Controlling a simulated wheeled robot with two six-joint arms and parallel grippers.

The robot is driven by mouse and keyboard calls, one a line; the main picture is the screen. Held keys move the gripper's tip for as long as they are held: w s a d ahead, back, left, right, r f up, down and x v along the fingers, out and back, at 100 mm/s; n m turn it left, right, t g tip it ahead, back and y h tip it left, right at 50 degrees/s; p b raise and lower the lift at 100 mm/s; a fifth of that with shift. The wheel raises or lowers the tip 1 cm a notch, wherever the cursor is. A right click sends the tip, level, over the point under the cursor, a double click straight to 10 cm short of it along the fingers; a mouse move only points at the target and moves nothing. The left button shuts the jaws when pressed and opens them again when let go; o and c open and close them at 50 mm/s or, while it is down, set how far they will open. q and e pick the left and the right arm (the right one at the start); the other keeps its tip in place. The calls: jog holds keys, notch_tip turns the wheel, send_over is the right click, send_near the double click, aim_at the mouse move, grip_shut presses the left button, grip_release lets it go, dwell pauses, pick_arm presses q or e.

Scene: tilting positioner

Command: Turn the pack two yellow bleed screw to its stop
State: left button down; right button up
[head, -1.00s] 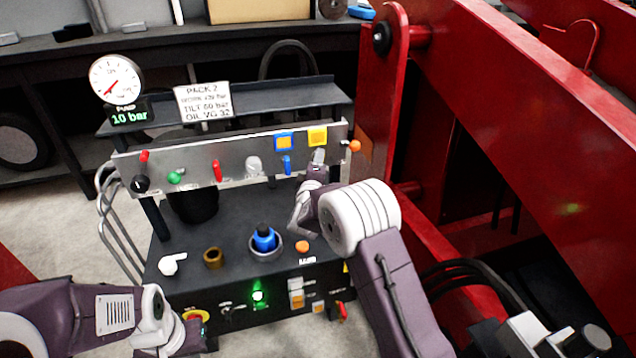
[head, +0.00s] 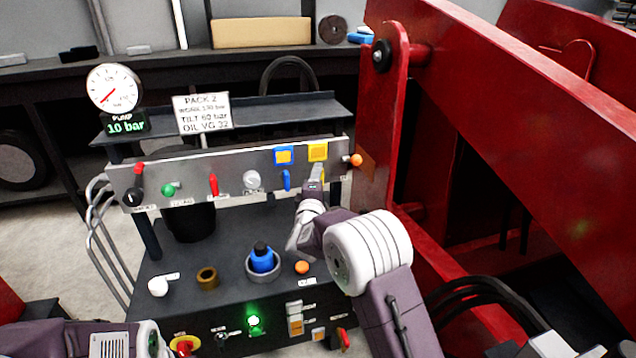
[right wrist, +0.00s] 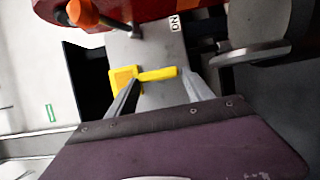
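The pack two yellow bleed screw (head: 316,172) is on the right part of the silver panel, below a yellow square tag (head: 317,152). In the right wrist view it is a yellow bar (right wrist: 158,74) beside the yellow tag (right wrist: 121,79). My right gripper (right wrist: 160,80) is open, with one finger towards each end of the bar; I cannot tell if either touches it. In the head view the right gripper (head: 313,184) is just below the screw and partly hides it. My left gripper is out of view; only its arm shows at bottom left.
A blue screw (head: 286,181) under a blue tag (head: 284,156) is close on the left. An orange knob (head: 356,160) sticks out at the panel's right end. The red steel frame (head: 385,130) stands to the right. The gauge display (head: 126,127) reads 10 bar.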

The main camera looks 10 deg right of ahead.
jog(key=shift+o, duration=0.9)
jog(key=b+v, duration=0.8)
jog(key=v, duration=0.1)
jog(key=shift+b, duration=0.35)
